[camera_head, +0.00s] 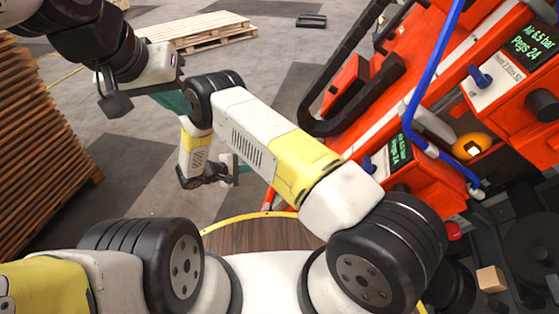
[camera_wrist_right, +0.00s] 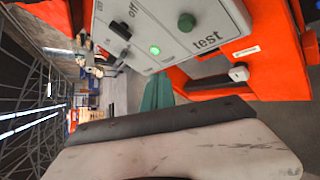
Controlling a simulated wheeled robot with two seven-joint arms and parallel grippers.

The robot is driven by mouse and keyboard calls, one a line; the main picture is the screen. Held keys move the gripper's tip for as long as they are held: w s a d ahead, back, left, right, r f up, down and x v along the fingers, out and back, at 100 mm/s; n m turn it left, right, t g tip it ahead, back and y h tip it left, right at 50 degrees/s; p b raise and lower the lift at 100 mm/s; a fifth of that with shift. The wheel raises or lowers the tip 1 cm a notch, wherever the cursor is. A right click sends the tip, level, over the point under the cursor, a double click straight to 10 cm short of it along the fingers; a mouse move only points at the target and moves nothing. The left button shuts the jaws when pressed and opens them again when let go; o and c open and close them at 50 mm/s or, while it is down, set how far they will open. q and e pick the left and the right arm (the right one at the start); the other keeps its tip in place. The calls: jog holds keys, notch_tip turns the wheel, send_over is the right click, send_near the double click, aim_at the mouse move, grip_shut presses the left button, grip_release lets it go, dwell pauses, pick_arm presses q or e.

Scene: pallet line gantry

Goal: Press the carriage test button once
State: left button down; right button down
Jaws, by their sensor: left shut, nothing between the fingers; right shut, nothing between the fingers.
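The grey control panel (camera_wrist_right: 170,30) fills the top of the right wrist view. A small green light (camera_wrist_right: 155,50) glows near the panel's edge, and a black switch (camera_wrist_right: 120,30) is beside "off". My left gripper (camera_head: 174,102), with teal fingers, is shut and empty at upper left in the head view.
The orange machine (camera_head: 430,85) with green displays and a blue hose (camera_head: 420,95) takes up the right side. A stack of wooden pallets (camera_head: 45,150) stands at left. Another pallet (camera_head: 200,33) lies behind on open grey floor. A small wooden block (camera_head: 491,279) is at lower right.

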jog(key=s+d+f, duration=0.2)
jog(key=d+f, duration=0.2)
jog(key=d, duration=0.3)
jog(key=shift+s, duration=0.15)
jog(key=shift+d, duration=0.2)
dwell(1.9)
jog(key=shift+s+d+f, duration=0.15)
jog(key=shift+d, duration=0.05)
jog(key=shift+s+d+f, duration=0.15)
jog(key=shift+d+f, duration=0.1)
jog(key=shift+d, duration=0.2)
dwell(0.7)
dwell(0.4)
jog(key=shift+w+a+r, duration=0.3)
jog(key=shift+a+r, duration=0.2)
jog(key=shift+a, duration=0.3)
jog(key=shift+w+a+r, duration=0.2)
jog(key=shift+a+r, duration=0.2)
jog(key=shift+a, duration=0.3)
jog(key=shift+w+a+r, duration=0.25)
jog(key=shift+a+r, duration=0.1)
jog(key=shift+a, duration=0.35)
jog(key=shift+w+a+r, duration=0.2)
jog(key=shift+a+r, duration=0.2)
jog(key=shift+a, duration=0.3)
